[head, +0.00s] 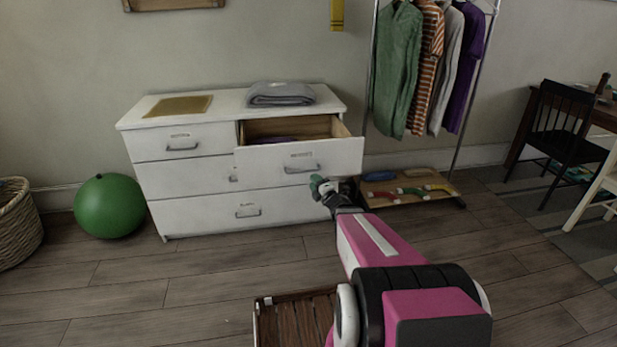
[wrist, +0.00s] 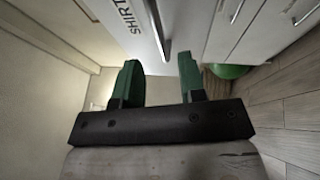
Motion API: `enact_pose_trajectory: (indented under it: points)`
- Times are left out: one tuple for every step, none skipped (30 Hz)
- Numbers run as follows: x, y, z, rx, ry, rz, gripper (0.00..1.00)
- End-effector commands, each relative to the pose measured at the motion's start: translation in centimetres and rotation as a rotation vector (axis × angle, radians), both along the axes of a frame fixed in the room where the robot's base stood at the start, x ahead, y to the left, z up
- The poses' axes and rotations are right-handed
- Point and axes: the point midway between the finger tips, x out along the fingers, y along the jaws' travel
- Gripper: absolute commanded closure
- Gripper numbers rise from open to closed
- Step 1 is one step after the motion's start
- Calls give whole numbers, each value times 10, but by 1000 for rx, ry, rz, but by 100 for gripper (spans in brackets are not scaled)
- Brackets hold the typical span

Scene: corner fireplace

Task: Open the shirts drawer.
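The shirts drawer (head: 335,156) is the top right drawer of a white dresser (head: 190,215). It stands pulled well out, and something purple (head: 280,139) shows inside. Its front has a grey bar handle (head: 302,169). In the wrist view the drawer front (wrist: 112,14) carries a label reading "SHIRT", cut off by the frame edge, and the handle (wrist: 160,28) lies beyond the fingertips. My gripper (head: 318,184) is just below and right of the handle in the head view. Its green fingers (wrist: 158,72) are apart with nothing between them.
The other dresser drawers are shut. A folded grey cloth (head: 281,94) and a tan mat (head: 179,106) lie on top. A clothes rack (head: 459,150) stands close on the right, a green ball (head: 110,206) and basket (head: 17,225) on the left. Floor in front is mostly clear.

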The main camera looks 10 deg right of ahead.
Motion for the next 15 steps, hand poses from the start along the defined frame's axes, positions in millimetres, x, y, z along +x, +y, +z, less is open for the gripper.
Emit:
enact_pose_trajectory:
  points:
    - [-10, -3, -1, 0, 1, -1, 63]
    - [-13, -4, -2, 0, 1, 0, 63]
    - [-17, -6, -3, 0, 1, 0, 63]
    - [-19, -7, -3, 0, 1, 0, 63]
    - [-22, -8, -4, -1, 1, 0, 63]
    - [-24, -10, -4, -1, 1, 0, 63]
    - [-25, -10, -4, -1, 0, 0, 63]
    - [-26, -11, -5, -1, 0, 1, 63]
    - [-27, -11, -5, -1, 0, 1, 63]
    - [-28, -11, -5, -1, 0, 1, 63]
    - [-28, -12, -5, -1, 0, 1, 63]
    - [-28, -12, -5, -1, 0, 1, 63]
    - [-28, -12, -5, -1, 0, 1, 63]
    - [-28, -12, -6, -1, 0, 1, 63]
    - [-28, -12, -6, -1, 0, 1, 63]
